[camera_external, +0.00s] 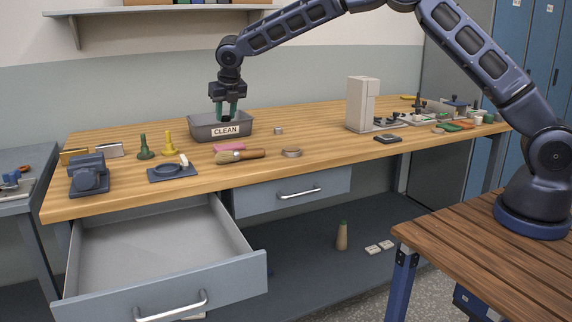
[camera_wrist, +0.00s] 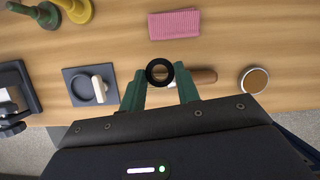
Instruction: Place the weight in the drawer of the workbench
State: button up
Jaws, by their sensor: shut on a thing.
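My gripper (camera_external: 226,112) points down, in front of the grey tray in the external view. In the wrist view its green fingers (camera_wrist: 160,92) are shut on a small dark round thing (camera_wrist: 150,71) with a pale middle. I cannot tell for sure whether this is the weight. It is held above the bench, over the brush handle. The workbench (camera_external: 330,155) has a wooden top. Its left drawer (camera_external: 135,240) is pulled out and its visible inside is empty. The right drawer (camera_external: 265,199) is shut.
The grey tray (camera_external: 205,133) marked CLEAN stands behind the pink cloth (camera_external: 229,147) and brush (camera_external: 232,157). A round tin (camera_external: 291,153) and small grey piece (camera_external: 278,130) lie to the right. Green and yellow stands (camera_external: 169,146), a dark dish (camera_external: 172,173) and a dark device (camera_external: 89,177) stand left.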

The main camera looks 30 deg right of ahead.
jog(key=s+a+f+n+y, duration=0.2)
jog(key=s+a+f+n, duration=0.2)
jog(key=s+a, duration=0.65)
jog(key=n+g+y, duration=0.1)
jog(key=n, duration=0.4)
send_over(200, 247)
jog(key=d, duration=0.1)
notch_tip(200, 247, down, 3)
jog(key=f, duration=2)
jog(key=shift+s, duration=0.35)
jog(key=shift+f, duration=0.1)
jog(key=o, duration=1)
jog(key=v, duration=1.2)
jog(key=shift+w+d, duration=0.25)
